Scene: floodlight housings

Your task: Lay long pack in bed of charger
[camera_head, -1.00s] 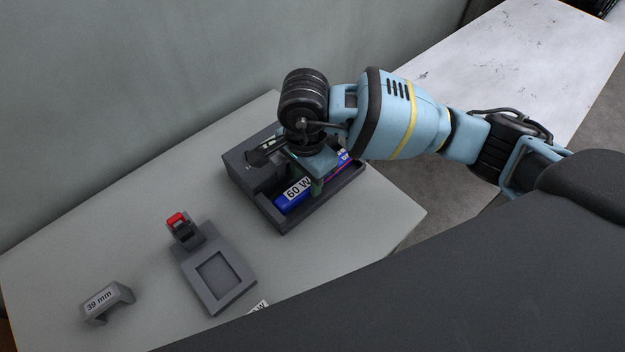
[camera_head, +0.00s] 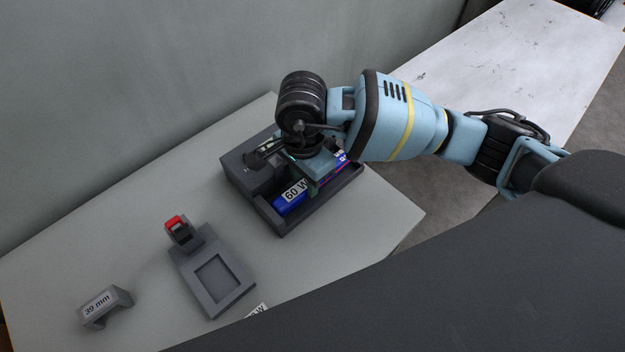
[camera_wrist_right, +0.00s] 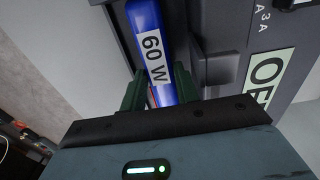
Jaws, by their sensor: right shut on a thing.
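The long pack (camera_head: 292,196) is a blue cylinder with a white "60 W" label. It lies in or just over the bed of the dark grey charger (camera_head: 284,225), along its length; I cannot tell whether it rests on the bed floor. My right gripper (camera_head: 316,172) reaches down over the charger and is shut on the pack around its middle. In the right wrist view the pack (camera_wrist_right: 153,50) runs between the two green fingers (camera_wrist_right: 155,92), beside the charger wall (camera_wrist_right: 208,65). The arm hides part of the pack and charger. My left gripper is not in view.
A grey fixture (camera_head: 228,290) with a square recess and a red-topped switch (camera_head: 176,224) stands left of the charger. A grey "39 mm" block (camera_head: 105,306) lies at the lower left. A partly hidden "W" label (camera_head: 257,309) shows at the front edge. The table between is clear.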

